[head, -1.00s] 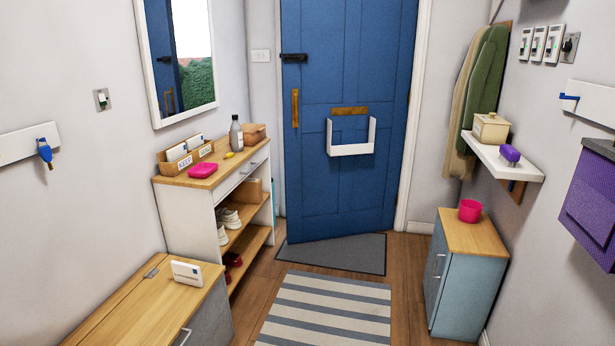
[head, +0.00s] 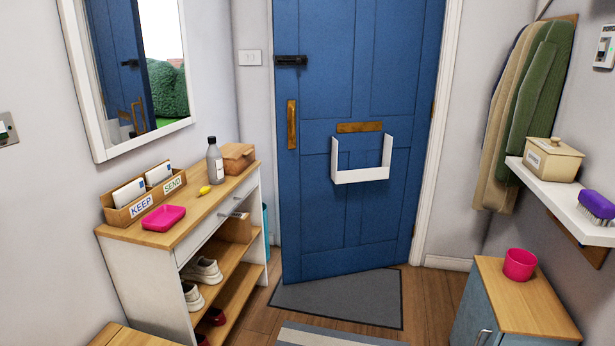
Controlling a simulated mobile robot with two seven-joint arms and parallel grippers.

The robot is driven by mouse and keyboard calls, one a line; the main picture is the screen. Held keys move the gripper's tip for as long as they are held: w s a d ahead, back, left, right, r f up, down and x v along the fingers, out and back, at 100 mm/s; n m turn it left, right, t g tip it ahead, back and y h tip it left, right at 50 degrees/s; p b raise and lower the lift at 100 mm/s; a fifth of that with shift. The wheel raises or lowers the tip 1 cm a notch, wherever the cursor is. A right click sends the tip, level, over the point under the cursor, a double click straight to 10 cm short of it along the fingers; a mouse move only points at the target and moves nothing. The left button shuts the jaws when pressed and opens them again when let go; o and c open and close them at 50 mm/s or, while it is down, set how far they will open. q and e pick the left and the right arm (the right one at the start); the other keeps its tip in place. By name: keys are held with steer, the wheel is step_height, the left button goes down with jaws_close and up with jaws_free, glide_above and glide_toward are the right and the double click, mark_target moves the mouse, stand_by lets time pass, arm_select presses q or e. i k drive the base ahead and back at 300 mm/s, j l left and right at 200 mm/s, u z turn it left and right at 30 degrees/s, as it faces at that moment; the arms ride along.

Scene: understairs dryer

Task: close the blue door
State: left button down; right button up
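The blue door (head: 355,220) stands in the far wall, hinged on its right side. Its lower edge slants towards me at the left, so it appears to stand ajar into the room. A brass pull handle (head: 292,125) is on its left side, with a black latch (head: 291,61) above. A brass letter plate (head: 359,127) and a white open-topped holder (head: 361,175) are at its middle. The mirror (head: 135,75) reflects a blue door edge and green hedge outdoors. Neither of my grippers is in view.
A shoe cabinet (head: 141,283) stands left of the door, with a small blue-grey cabinet (head: 468,315) at right. A grey mat (head: 340,297) lies at the door's foot. Coats (head: 530,90) and a white shelf (head: 560,203) are at right.

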mark_target(352, 118)
steer(key=i, duration=1.4)
